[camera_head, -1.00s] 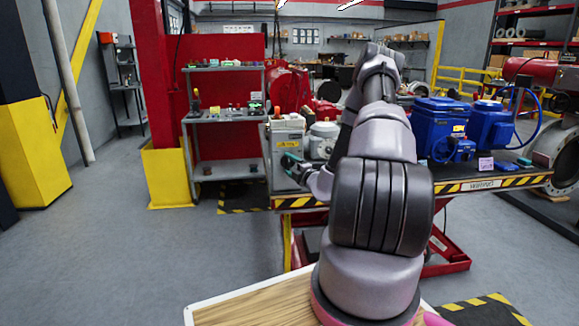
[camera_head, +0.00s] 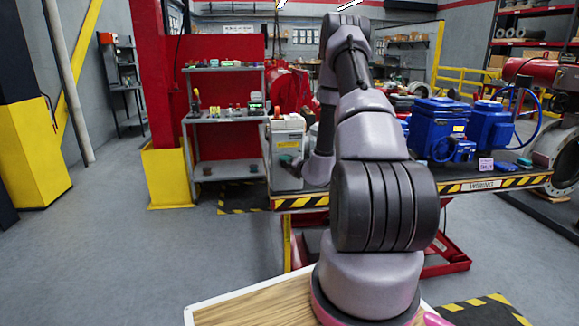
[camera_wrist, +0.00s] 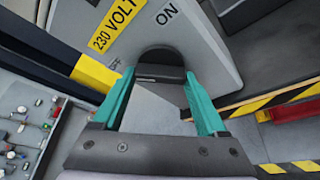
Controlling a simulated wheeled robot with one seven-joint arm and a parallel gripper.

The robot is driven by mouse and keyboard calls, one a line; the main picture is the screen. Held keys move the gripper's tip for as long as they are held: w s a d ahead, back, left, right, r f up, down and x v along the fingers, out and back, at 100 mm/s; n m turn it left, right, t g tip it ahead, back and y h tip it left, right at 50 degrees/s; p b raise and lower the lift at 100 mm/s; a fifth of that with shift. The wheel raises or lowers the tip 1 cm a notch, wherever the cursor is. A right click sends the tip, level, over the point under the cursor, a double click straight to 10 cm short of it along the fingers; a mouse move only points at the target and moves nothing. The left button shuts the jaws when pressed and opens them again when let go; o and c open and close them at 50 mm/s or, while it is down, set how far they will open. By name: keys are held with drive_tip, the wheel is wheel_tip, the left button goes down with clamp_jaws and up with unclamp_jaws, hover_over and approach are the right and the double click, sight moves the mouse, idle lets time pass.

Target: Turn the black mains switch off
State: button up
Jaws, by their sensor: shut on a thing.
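The grey switch box (camera_head: 286,140) stands at the left end of the work table, with its front partly covered by my gripper (camera_head: 288,162). In the wrist view the box face (camera_wrist: 205,50) carries a yellow "230 VOLT" label (camera_wrist: 112,25) and the word "ON" (camera_wrist: 166,13). A partly covered "OFF" mark shows beside my left finger. The black mains switch (camera_wrist: 160,72) sits in a dark round recess. My teal fingers also show here (camera_wrist: 160,84), one on each side of the switch, shut on it. The switch's exact angle is hard to tell.
The table edge (camera_head: 480,185) has black and yellow stripes. Blue motor units (camera_head: 440,125) stand to the right on the table. A grey shelf (camera_head: 225,115) with small parts stands to the left. The floor at the left is clear.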

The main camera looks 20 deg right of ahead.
idle(0.3)
drive_tip(key=o, duration=1.3)
drive_tip(key=shift+s, duration=0.1)
drive_tip(key=v, duration=1)
drive_tip(key=shift+s, duration=0.3)
drive_tip(key=shift+r, duration=0.15)
